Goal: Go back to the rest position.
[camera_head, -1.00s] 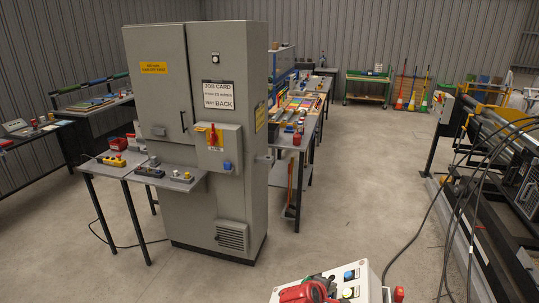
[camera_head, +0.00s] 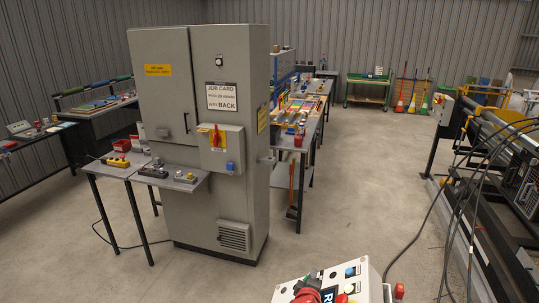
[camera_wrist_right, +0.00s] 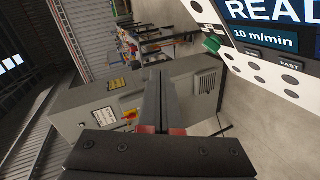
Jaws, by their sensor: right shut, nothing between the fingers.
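My right gripper (camera_head: 308,293) shows as a red and dark shape at the bottom edge of the head view, in front of the console (camera_head: 370,284). Most of it is cut off by the frame. In the right wrist view the gripper (camera_wrist_right: 160,75) has its two dark fingers together, shut and empty. The console (camera_wrist_right: 268,72) with its lit display is to the right of the fingers there, apart from them in the picture. My left gripper is in neither view.
A tall grey cabinet (camera_head: 160,95) with a job card (camera_head: 221,96) stands ahead, a small side table (camera_head: 118,169) at its left. A long workbench (camera_head: 312,110) is behind it. Machine rails and cables (camera_head: 463,160) are at the right. The floor (camera_head: 370,170) between is clear.

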